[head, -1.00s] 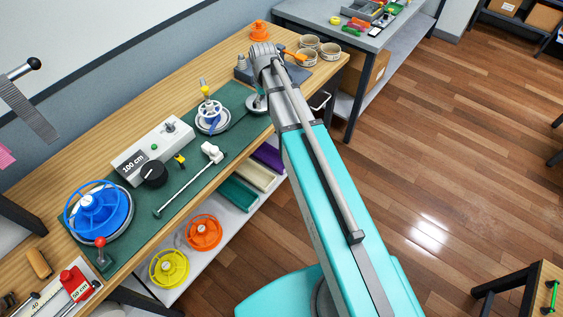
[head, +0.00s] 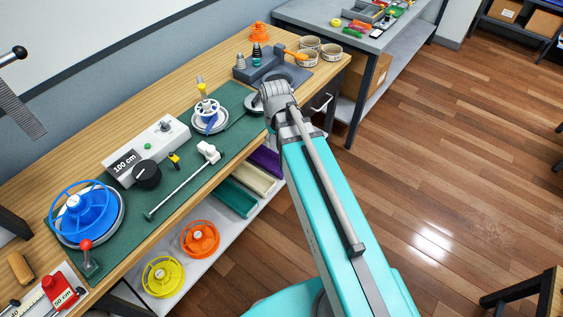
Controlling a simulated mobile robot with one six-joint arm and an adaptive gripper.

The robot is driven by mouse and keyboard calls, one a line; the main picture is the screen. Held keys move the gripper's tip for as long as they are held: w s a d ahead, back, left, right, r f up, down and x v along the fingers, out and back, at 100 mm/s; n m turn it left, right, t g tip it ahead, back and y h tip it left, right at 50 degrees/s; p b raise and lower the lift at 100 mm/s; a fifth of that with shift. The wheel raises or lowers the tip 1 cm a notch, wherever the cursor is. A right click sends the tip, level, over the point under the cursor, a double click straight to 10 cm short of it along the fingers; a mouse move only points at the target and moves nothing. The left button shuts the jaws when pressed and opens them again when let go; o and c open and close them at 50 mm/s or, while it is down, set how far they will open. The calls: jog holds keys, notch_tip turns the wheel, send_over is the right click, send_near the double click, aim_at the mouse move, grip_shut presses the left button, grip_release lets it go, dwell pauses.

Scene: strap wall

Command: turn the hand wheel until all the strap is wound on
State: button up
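A small white wheel (head: 207,107) with a yellow knob stands on a round grey base on the green mat. A bit of blue, perhaps strap, shows at its front; how much is wound on I cannot tell. A large blue spoked wheel (head: 82,208) lies on a grey disc at the mat's left end. A grey disc (head: 254,103) sits at the mat's right end, partly behind my arm; a thin dark piece runs from it toward lower left. My arm reaches up to its grey joint beside that disc. My gripper is hidden, so its hold cannot be seen.
A white box (head: 145,150) reading "100 cm", with a black knob, stands on the mat. In front lies a thin rod with a white head (head: 208,151). A red-knobbed lever (head: 88,257) stands at front left. Orange (head: 200,238) and yellow (head: 162,276) wheels lie on the lower shelf.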

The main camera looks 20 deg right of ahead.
jog(key=s+f+b, duration=0.2)
jog(key=s, duration=0.3)
jog(key=shift+s+f, duration=0.25)
jog(key=shift+s, duration=0.05)
jog(key=shift+a, duration=0.1)
dwell(1.0)
